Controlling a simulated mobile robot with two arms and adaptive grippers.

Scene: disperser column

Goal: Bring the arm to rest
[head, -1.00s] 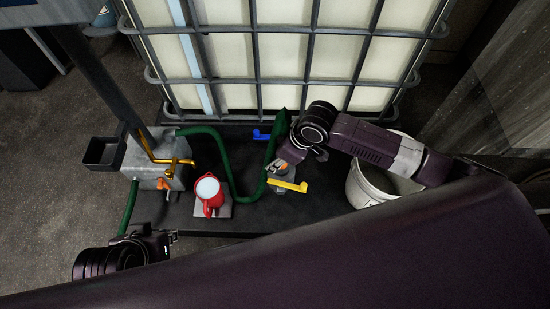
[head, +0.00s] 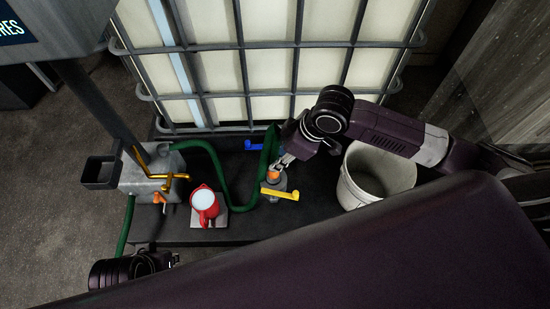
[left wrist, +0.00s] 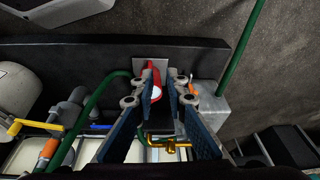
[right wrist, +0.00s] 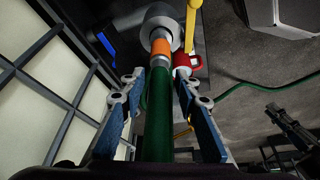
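In the head view my right arm reaches in from the right. Its gripper (head: 283,160) is just above the orange fitting (head: 273,175) beside the yellow valve handle (head: 280,194). In the right wrist view the gripper (right wrist: 160,80) is open, its fingers apart on both sides of the green hose (right wrist: 158,120), with a gap to the orange band (right wrist: 161,47) at the hose end. The hose end meets a grey pipe. My left gripper (left wrist: 157,85) is open and empty; in the head view it is at the lower left, mostly cut off by my body.
A red jug (head: 205,208) stands on a small plate. A grey block with a brass tap (head: 160,175) is left of it. A white bucket (head: 352,188) stands right, below my right arm. A caged tank (head: 270,65) fills the back. A blue handle (head: 255,145) is near it.

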